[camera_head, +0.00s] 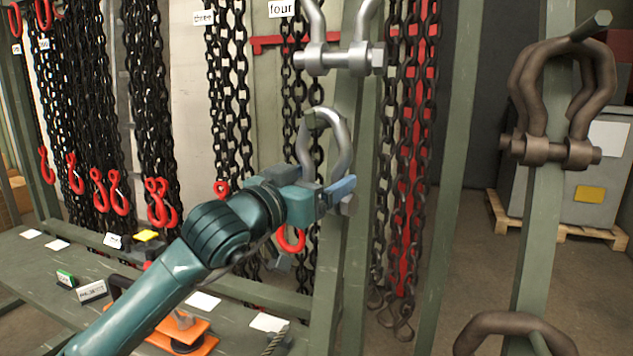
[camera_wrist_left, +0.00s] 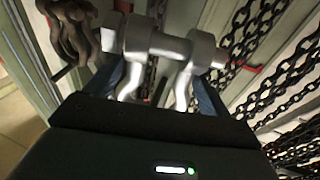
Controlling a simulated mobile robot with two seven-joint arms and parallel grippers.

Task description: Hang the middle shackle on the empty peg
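The middle shackle (camera_head: 339,137), silver-grey with its bow upward, is at the green post, just below a larger silver shackle (camera_head: 338,60). A short grey peg end (camera_head: 309,121) shows at its bow; I cannot tell if the bow rests on it. No clearly empty peg shows. My right gripper is out of view.
A brown shackle (camera_head: 560,95) hangs on a peg (camera_head: 598,22) on the right post, with another brown shackle (camera_head: 515,325) below. Black chains (camera_head: 150,90) with red hooks hang at left, above a green bench (camera_head: 45,270).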

